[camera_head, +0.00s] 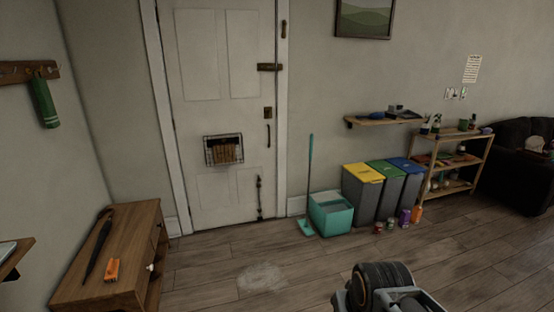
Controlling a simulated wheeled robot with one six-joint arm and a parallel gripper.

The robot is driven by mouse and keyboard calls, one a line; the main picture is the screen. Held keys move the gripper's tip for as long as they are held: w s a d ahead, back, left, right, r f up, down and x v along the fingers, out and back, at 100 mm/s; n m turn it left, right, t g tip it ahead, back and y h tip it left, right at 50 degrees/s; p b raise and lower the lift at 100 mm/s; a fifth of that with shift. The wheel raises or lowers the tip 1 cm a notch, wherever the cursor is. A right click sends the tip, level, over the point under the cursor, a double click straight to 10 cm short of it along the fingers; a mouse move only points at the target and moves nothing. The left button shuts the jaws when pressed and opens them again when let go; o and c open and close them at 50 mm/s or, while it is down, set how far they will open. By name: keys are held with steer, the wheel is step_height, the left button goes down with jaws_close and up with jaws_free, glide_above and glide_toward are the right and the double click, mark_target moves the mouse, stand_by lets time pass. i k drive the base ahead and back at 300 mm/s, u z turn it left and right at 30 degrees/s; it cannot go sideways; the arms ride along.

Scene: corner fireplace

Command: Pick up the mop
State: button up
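The mop (310,180) has a thin teal handle and a flat teal head. It stands nearly upright on the wooden floor, its head on the boards just left of a teal bucket (331,214). The handle rises in front of the wall to the right of the white door. Part of my arm shows at the bottom, right of centre, well in front of the mop and apart from it. My gripper's fingers cannot be made out, so I cannot see whether they are open or hold anything.
Bins with yellow, green and blue lids (384,185) stand right of the bucket, with small cans and bottles (405,217) before them. A wooden cabinet (125,255) is at left, and a shelf rack (455,160) and dark sofa (520,160) at right. The middle floor is clear, with a pale stain (262,278).

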mark_target(307, 230)
steer(key=u, duration=0.15)
steer(key=i, duration=3.7)
